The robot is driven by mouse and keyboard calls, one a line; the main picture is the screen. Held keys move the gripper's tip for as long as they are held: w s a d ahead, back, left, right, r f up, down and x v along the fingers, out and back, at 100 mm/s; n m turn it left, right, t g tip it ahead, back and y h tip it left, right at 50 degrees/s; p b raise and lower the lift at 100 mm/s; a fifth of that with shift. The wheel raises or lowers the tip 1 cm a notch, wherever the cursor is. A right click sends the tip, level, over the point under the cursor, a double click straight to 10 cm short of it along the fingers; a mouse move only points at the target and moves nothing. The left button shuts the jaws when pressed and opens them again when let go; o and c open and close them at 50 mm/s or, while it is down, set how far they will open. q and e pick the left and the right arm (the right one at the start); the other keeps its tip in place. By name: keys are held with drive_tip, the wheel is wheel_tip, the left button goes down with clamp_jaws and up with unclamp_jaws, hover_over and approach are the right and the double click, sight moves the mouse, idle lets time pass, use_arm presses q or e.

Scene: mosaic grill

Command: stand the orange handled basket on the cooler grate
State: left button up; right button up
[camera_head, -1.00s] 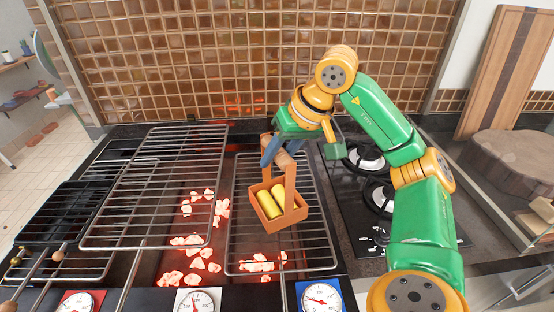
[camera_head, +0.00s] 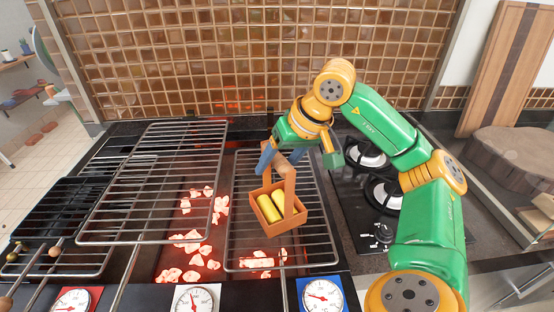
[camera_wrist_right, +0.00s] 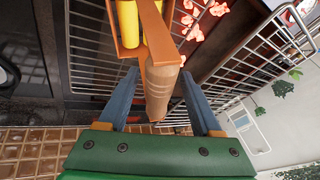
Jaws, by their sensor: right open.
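The orange handled basket (camera_head: 289,222) holds yellow cylindrical pieces and appears to rest upright on the right grate (camera_head: 322,235), behind the dial on the blue card. My right gripper (camera_head: 275,163) is at the top of its handle. In the right wrist view the two blue fingers (camera_wrist_right: 160,84) are apart, with the tan handle grip (camera_wrist_right: 161,85) between them and a gap on each side. My left gripper is not in view.
Glowing coals (camera_head: 190,242) lie below, between the middle and right grates, with some under the right grate's front. Dials on red (camera_head: 75,300), white (camera_head: 195,300) and blue (camera_head: 322,296) cards line the front. A black hob (camera_head: 375,210) is right; a tiled wall stands behind.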

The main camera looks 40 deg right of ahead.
drive_tip(key=shift+r, duration=0.3)
drive_tip(key=p+v, duration=0.4)
drive_tip(key=v, duration=0.7)
drive_tip(key=shift+s+r+p, duration=0.25)
drive_tip(key=shift+r+p, duration=0.05)
